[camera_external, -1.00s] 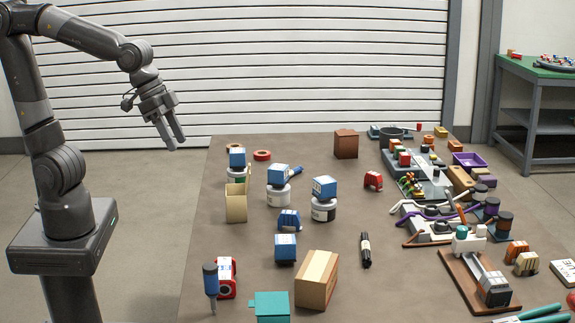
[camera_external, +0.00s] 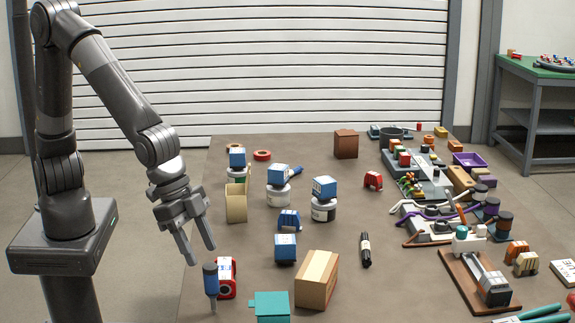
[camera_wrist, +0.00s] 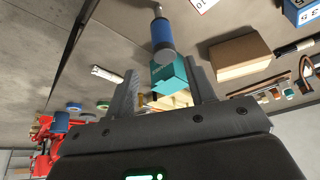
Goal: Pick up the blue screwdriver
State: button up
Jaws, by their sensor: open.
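The blue screwdriver (camera_external: 211,281) has a blue handle and a grey shaft. In the external view it appears upright, handle up, near the table's front left edge beside a red and white block. The wrist view shows the screwdriver (camera_wrist: 162,35) with its handle end toward me, beyond the fingertips and roughly centred between them. My gripper (camera_external: 202,255) is open and empty, pointing down, just above the handle in the picture. Its two fingers (camera_wrist: 163,82) stand apart in the wrist view. I cannot tell the exact gap to the handle.
The red and white block (camera_external: 227,278) is close on the screwdriver's right. A teal box (camera_external: 271,308) and a cardboard box (camera_external: 317,280) stand farther right. Several blue-topped blocks and jars lie behind. The table's left edge (camera_external: 196,200) is near.

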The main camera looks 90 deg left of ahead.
aim_at(218, 290)
jog(key=x, duration=0.4)
jog(key=shift+a+x, duration=0.2)
jog(key=shift+x, duration=1.15)
jog(key=shift+a+x, duration=0.25)
jog(key=shift+x, duration=1.15)
jog(key=shift+s+f, duration=0.1)
jog(key=shift+c, duration=0.3)
grip_shut()
